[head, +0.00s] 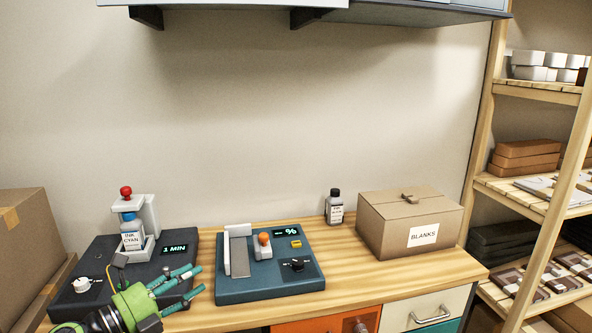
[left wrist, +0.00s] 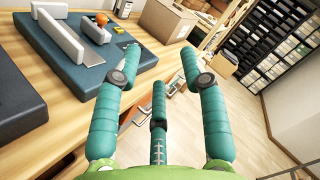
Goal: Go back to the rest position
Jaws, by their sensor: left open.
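My left gripper (head: 172,283) shows at the lower left of the head view, with a green body and teal fingers. It is in front of the dark machine (head: 75,262) that bears the ink cyan bottle (head: 132,232) and a "1 MIN" display. In the left wrist view the gripper (left wrist: 160,75) has its fingers spread with nothing between them. The blue press (head: 268,285) with an orange knob and a "%" display stands to its right on the wooden bench (head: 345,285), apart from the fingers. My right gripper is not in view.
A cardboard box labelled BLANKS (head: 385,228) and a small ink bottle (head: 335,208) stand at the back right of the bench. A large carton (head: 28,235) is at the left. A wooden shelf rack (head: 482,140) stands at right. Cabinets (head: 400,12) overhang the bench.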

